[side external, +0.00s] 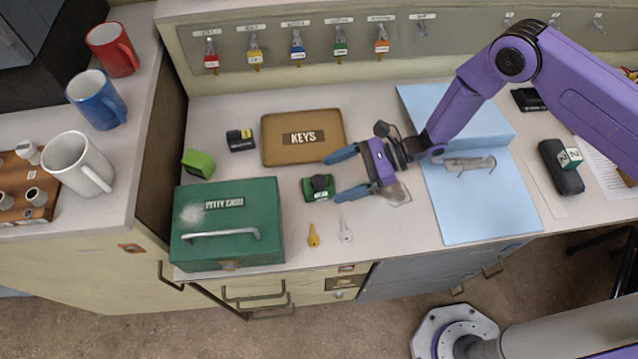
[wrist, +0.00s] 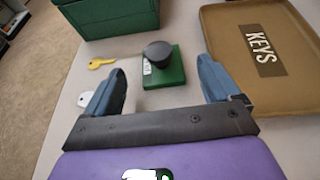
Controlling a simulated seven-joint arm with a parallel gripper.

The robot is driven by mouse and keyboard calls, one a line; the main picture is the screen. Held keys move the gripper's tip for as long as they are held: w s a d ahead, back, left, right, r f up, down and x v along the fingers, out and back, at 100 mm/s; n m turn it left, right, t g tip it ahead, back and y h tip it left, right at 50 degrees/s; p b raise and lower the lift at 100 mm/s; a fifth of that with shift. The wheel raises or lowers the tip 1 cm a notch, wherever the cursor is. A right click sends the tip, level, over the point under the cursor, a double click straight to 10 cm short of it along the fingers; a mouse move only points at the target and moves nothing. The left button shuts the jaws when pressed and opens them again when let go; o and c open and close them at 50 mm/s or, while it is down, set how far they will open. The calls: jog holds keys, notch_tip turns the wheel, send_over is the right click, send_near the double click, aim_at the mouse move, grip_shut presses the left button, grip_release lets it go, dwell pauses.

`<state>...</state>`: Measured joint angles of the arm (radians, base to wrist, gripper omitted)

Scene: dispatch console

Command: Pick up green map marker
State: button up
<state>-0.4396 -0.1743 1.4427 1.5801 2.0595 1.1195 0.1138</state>
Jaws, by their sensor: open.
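The green map marker (side external: 319,194), a flat green block with a black round knob and a small white label, stands upright on the counter. It lies right of the green cash box and below the KEYS tray. My gripper (side external: 335,178) is open and empty, just right of the marker, with its two blue fingers pointing left. In the wrist view the marker (wrist: 166,72) shows beyond and between the open fingertips (wrist: 162,70). I cannot tell whether a finger touches it.
The green cash box (side external: 205,236) stands at left, the brown KEYS tray (side external: 290,156) behind. A yellow key (side external: 313,236) and a silver key (side external: 345,232) lie in front. A light-green block (side external: 198,163) and a small black block (side external: 240,140) sit farther left. Blue folder (side external: 470,212) at right.

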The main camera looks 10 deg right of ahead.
aim_at(319, 181)
jog(key=shift+r+x, duration=0.15)
jog(key=shift+x, duration=1.1)
jog(key=shift+r+x, duration=0.15)
jog(key=shift+x, duration=1.1)
jog(key=shift+a, duration=0.15)
jog(key=c, duration=1.2)
